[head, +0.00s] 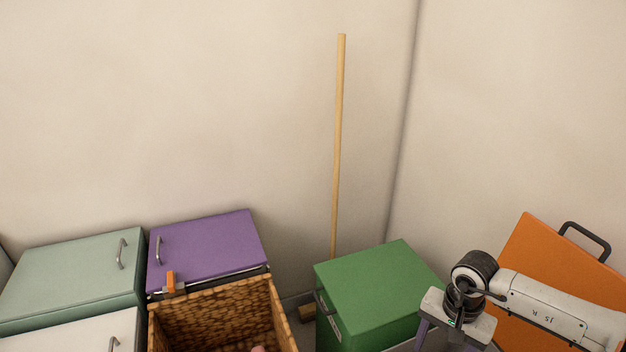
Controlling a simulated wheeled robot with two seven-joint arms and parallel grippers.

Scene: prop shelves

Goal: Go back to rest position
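My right arm comes in from the right edge, and its gripper (447,340) hangs down at the bottom, in front of the green box and left of the orange panel. A purplish finger shows at its left side. The fingertips are cut off by the lower edge, so I cannot tell whether it is open or shut, and no held object shows. My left gripper is not in view.
A green box (380,285) stands beside my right gripper; an orange panel (540,255) with a dark handle is behind my arm. A wicker basket (225,305), purple box (205,250), pale green box (70,275) and white box (75,335) fill the left. A wooden pole (339,140) leans on the wall.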

